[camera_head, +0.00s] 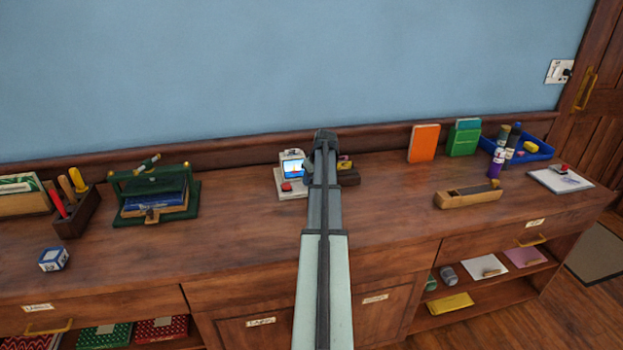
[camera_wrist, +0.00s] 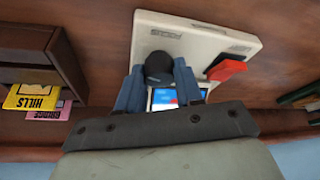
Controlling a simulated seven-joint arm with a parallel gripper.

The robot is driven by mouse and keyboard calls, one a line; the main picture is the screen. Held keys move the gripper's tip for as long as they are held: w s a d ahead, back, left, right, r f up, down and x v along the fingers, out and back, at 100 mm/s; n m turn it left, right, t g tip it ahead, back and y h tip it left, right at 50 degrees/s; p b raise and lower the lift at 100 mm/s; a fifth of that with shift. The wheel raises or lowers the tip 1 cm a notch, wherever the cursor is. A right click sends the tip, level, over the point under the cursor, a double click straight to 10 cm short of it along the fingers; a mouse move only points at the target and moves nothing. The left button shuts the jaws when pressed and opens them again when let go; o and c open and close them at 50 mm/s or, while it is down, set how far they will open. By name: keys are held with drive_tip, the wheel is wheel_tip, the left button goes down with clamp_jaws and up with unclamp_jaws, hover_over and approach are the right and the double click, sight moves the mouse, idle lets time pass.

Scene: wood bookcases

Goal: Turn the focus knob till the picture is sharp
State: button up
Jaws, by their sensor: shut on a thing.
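The viewer (camera_head: 281,180) is a small off-white device on the wooden counter, partly covered by my arm in the head view. Its base (camera_wrist: 205,33) carries a "FOCUS" label in the wrist view. A dark round focus knob (camera_wrist: 158,66) sits between the blue-grey fingers of my gripper (camera_wrist: 158,77), which is shut on it. The lit screen (camera_wrist: 163,97) shows blue with red and white patches. It is partly covered, and I cannot tell how sharp its picture is. A red button or lever (camera_wrist: 226,68) stands on the base beside the knob.
A dark wooden box (camera_wrist: 30,60) with yellow "HILLS" and pink cards stands close beside the viewer. Bare counter lies in front.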

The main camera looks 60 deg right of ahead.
drive_tip(key=shift+a+m+h, duration=0.1)
drive_tip(key=shift+m+h, duration=0.3)
drive_tip(key=shift+m, duration=0.8)
drive_tip(key=o, duration=1)
drive_tip(key=shift+o, duration=0.2)
drive_tip(key=shift+r, duration=0.1)
drive_tip(key=v, duration=1.3)
drive_tip(key=shift+w+r, duration=0.15)
drive_tip(key=shift+r, duration=0.2)
drive_tip(key=shift+a, duration=0.15)
